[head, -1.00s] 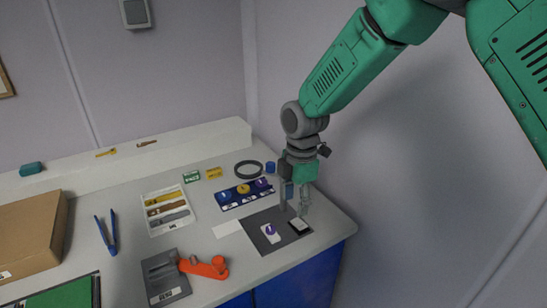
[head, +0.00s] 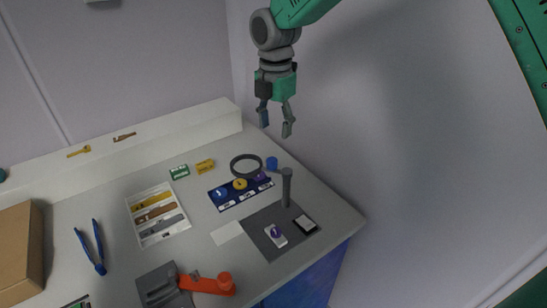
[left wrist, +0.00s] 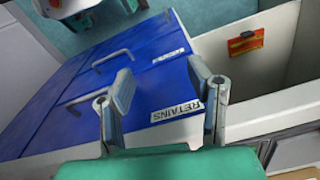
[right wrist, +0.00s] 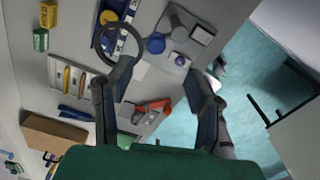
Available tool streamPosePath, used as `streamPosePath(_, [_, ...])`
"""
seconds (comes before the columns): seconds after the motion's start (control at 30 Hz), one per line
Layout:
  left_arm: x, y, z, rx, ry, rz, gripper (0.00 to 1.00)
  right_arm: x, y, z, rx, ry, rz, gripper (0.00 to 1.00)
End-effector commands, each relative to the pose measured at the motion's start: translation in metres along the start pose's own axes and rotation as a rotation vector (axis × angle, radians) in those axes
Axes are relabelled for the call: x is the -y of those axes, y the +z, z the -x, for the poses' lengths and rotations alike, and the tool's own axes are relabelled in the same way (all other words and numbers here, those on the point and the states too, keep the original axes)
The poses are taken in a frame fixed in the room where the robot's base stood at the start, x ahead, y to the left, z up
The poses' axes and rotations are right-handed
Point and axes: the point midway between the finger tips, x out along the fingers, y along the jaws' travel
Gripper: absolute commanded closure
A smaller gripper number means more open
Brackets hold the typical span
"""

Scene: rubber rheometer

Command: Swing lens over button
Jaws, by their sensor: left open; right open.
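A dark ring that may be the lens (head: 246,166) lies at the back right of the bench; it also shows in the right wrist view (right wrist: 137,40). A purple round piece, perhaps the button (head: 276,231), sits on a small white holder on the dark mat (head: 262,245). A grey post (head: 286,187) stands upright on the mat, behind the holder. My right gripper (head: 275,124) is open and empty, raised above the back right of the bench, apart from everything. My left gripper (left wrist: 160,86) is open and empty before blue drawers; it is outside the head view.
A blue cap (head: 271,163) sits beside the ring. A tray with coloured discs (head: 240,191), a white tool tray (head: 158,216), blue tweezers (head: 93,248) and a red-armed device (head: 208,284) lie leftward. The wall is close on the right.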

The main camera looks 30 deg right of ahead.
Motion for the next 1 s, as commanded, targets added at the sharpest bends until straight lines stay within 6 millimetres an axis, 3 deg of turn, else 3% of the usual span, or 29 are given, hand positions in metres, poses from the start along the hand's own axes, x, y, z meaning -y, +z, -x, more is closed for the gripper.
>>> streamPosePath(0.3, [0.001,-0.001,0.005,-0.001,-0.001,0.001,0.53,0.001,0.003,-0.072,-0.005,-0.006,0.0,0.54])
streamPosePath(0.5, [0.0,-0.001,0.007,-0.001,-0.001,0.001,0.53,0.003,0.005,-0.1,-0.007,-0.002,0.001,0.54])
streamPosePath(0.93, [0.0,-0.001,0.008,-0.001,0.0,0.001,0.53,-0.001,0.001,-0.109,-0.002,-0.002,0.0,0.54])
streamPosePath(0.97, [0.0,-0.001,0.008,-0.001,0.0,0.001,0.53,-0.001,0.0,-0.109,-0.002,-0.002,0.0,0.61])
streamPosePath(1.0, [0.0,-0.001,0.008,-0.001,0.0,0.001,0.53,-0.001,0.001,-0.109,-0.002,-0.002,0.0,0.75])
